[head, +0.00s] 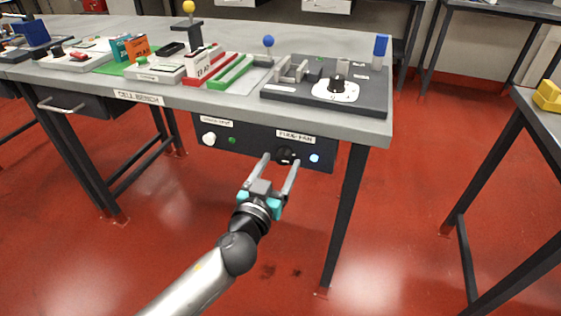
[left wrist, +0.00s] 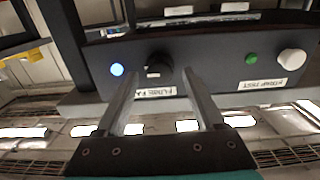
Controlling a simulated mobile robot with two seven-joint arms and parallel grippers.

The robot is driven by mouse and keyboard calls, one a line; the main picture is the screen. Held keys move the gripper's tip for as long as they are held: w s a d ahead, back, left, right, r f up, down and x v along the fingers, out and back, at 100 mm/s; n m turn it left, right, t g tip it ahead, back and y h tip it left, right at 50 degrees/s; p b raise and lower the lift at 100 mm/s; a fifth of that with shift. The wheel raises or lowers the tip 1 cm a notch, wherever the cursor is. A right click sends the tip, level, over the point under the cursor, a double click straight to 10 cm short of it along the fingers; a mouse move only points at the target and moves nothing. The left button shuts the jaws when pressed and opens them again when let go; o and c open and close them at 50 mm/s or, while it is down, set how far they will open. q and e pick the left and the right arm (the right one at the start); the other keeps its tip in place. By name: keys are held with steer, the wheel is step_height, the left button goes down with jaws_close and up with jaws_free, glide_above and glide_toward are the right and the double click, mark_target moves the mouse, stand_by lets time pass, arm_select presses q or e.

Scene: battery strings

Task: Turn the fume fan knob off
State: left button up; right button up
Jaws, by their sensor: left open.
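The fume fan knob (head: 286,153) is black and sits on the dark front panel under the bench, below the FUME FAN label (head: 295,136). A small blue-white light (head: 314,158) glows to its right. In the left wrist view the picture is turned over, with the knob (left wrist: 158,64) near the fingertips and the blue light (left wrist: 117,69) to its left. My left gripper (head: 281,159) is open, one finger on each side of the knob's front. Whether the fingers touch the knob cannot be told. The knob's pointer angle is unclear. My right gripper is not in view.
A white knob (head: 209,139) and a green button (head: 232,140) sit left on the same panel. The cell bench (head: 220,110) above holds a dark fixture plate (head: 370,95) with a white dial, red and green strips and boxes. Another table (head: 535,110) stands right. Red floor between is clear.

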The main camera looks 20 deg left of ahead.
arm_select(q)
steer(key=shift+w, duration=0.7)
jaws_close()
